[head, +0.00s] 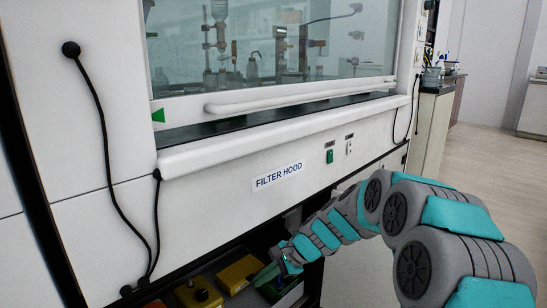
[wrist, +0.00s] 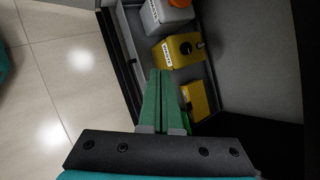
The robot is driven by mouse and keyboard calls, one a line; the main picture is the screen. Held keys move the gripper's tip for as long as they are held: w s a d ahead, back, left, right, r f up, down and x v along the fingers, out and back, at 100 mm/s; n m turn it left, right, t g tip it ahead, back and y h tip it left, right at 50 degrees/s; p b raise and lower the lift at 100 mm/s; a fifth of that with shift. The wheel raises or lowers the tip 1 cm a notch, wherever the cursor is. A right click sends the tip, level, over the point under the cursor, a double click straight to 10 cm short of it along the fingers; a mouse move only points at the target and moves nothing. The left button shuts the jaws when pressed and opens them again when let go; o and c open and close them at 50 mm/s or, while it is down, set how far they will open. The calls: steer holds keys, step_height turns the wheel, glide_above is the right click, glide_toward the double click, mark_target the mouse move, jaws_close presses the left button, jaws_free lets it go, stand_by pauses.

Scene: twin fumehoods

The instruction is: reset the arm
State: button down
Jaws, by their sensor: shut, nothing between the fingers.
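My gripper (wrist: 163,75) is shut and empty, its green fingers pressed together. In the wrist view its tips reach over the open tray (wrist: 131,39) under the hood, close to the yellow container with a black cap (wrist: 178,52). In the head view my teal and grey arm stretches from the lower right toward the opening under the filter hood (head: 279,178). The gripper there (head: 266,276) is low, beside a yellow container (head: 239,274), partly in shadow. I cannot tell whether the fingertips touch anything.
A grey container with an orange cap (wrist: 168,14) and another yellow one (wrist: 195,99) also stand in the tray. The hood's sash (head: 270,50) is lowered, with glassware behind it. Black cables hang at the left. Floor (wrist: 55,80) is clear beside the tray.

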steer(key=s+d+r+n+g+h+p, duration=0.1)
steer(key=s+d+n, duration=0.3)
steer(key=s, duration=0.8)
steer(key=s+d+r+n+g+h, duration=0.1)
steer(key=s+d+r+n+h, duration=0.2)
steer(key=s+d, duration=0.5)
steer(key=s+d+r+n+g+h+p, duration=0.1)
steer(key=s+d+n+h, duration=0.3)
steer(key=s, duration=1.4)
steer(key=shift+d+r+n+p, duration=0.3)
steer(key=shift+d+r+n, duration=0.3)
steer(key=shift+d+r, duration=0.35)
